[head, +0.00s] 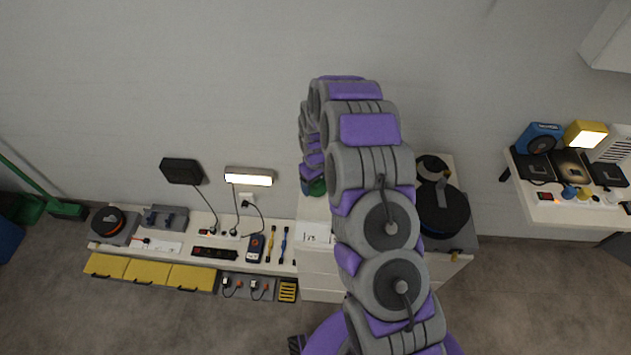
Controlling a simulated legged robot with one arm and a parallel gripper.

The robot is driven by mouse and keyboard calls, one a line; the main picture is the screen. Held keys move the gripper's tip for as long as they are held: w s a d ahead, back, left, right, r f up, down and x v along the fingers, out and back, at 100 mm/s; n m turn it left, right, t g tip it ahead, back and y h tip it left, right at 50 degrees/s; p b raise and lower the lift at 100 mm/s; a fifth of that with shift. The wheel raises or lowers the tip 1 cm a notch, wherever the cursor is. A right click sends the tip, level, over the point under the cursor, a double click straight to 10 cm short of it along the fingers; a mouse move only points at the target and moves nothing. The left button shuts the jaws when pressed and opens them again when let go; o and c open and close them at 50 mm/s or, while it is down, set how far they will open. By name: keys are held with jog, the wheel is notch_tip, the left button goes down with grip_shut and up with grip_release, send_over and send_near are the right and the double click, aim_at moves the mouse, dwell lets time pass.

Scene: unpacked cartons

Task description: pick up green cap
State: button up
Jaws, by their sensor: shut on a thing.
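The green cap (317,187) shows as a small dark green shape beside my arm, just above the white cabinet. My purple and grey arm hides part of it. My gripper (312,173) is at the far end of the arm, pointing down, and is shut on the green cap. The fingertips are small and partly covered by the arm. I cannot tell whether the cap touches the surface below.
A white workbench (180,255) with tools and yellow drawers is at left. A dark round machine (443,210) stands right of my arm. A white table (560,212) with boxes is at far right. Grey floor is open in front.

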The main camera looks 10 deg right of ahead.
jog(key=s+p, duration=0.1)
jog(key=s, duration=0.4)
jog(key=s+a+r, duration=0.1)
jog(key=s, duration=0.4)
jog(key=s+a+p, duration=0.1)
jog(key=s, duration=0.3)
jog(key=shift+s+r+p, duration=0.15)
jog(key=shift+s+p, duration=0.15)
jog(key=shift+s, duration=0.1)
